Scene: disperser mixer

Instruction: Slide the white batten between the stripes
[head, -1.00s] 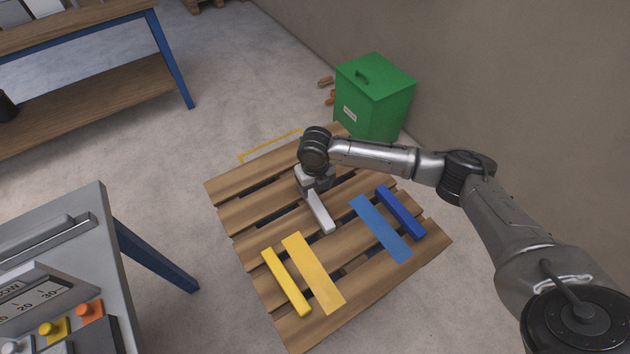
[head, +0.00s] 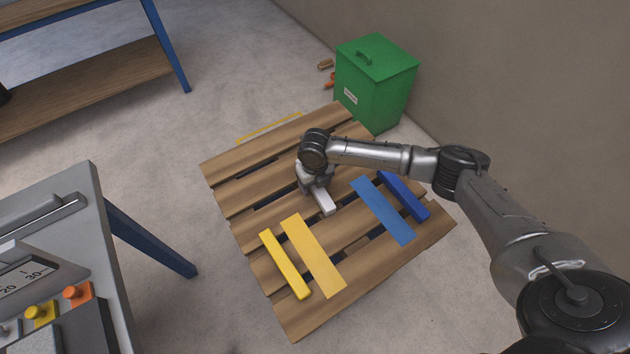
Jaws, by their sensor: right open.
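The white batten (head: 326,204) lies on the wooden pallet (head: 240,177), between the yellow stripe (head: 313,256) and the blue stripe (head: 382,211). Its near end shows; its far part is hidden under my right gripper. My right gripper (head: 317,188) is open and points down over the far part of the batten; whether it touches the batten I cannot tell. A yellow batten (head: 285,264) lies just left of the yellow stripe. A blue batten (head: 404,195) lies just right of the blue stripe. My left gripper is not in view.
A green bin (head: 376,82) stands behind the pallet by the wall. A grey control console (head: 60,235) with buttons is at the lower left, and a workbench (head: 90,85) at the upper left. Bare floor surrounds the pallet's left side.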

